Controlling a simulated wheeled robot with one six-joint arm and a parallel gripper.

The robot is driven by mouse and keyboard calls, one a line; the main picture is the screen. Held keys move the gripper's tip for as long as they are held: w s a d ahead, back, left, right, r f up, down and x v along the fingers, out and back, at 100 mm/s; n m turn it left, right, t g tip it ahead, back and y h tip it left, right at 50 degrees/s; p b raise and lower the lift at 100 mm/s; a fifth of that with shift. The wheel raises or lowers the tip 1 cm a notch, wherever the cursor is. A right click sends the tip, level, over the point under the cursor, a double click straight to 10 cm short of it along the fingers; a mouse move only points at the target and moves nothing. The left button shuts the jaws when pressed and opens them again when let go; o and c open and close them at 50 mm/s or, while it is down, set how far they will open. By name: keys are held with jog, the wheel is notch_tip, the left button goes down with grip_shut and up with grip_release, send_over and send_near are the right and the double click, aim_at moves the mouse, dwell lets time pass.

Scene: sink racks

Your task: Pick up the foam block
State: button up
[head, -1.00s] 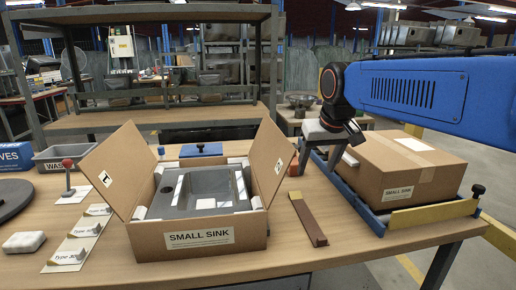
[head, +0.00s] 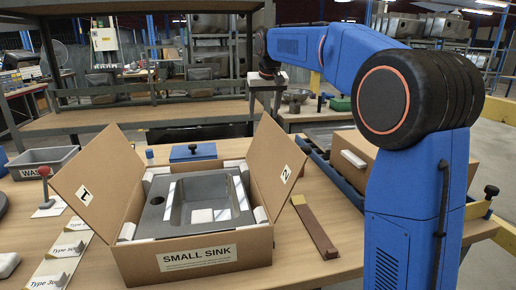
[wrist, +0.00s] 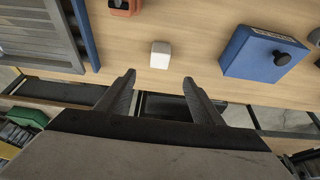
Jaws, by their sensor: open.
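A small white block (wrist: 160,55), which looks like the foam block, lies on the bare tabletop in the wrist view. My gripper (wrist: 159,79) is open and empty, with one finger on each side of the line to the block. The block is just beyond the fingertips and not between them. In the head view my gripper (head: 265,108) hangs behind the far edge of the table. I cannot pick out this block there; the open carton's flap may hide it.
A blue box with a black knob (wrist: 262,55) and a blue-edged rack (wrist: 45,30) flank the block. An orange thing (wrist: 124,6) lies nearby. The open small sink carton (head: 195,262) holds a grey sink (head: 165,218). A closed carton (head: 340,175) stands to the right.

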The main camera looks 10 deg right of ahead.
jog(key=x, duration=1.2)
jog(key=shift+f, duration=0.1)
jog(key=x, duration=0.4)
jog(key=shift+w+f, duration=0.25)
jog(key=shift+f, duration=0.1)
jog(key=c, duration=1.1)
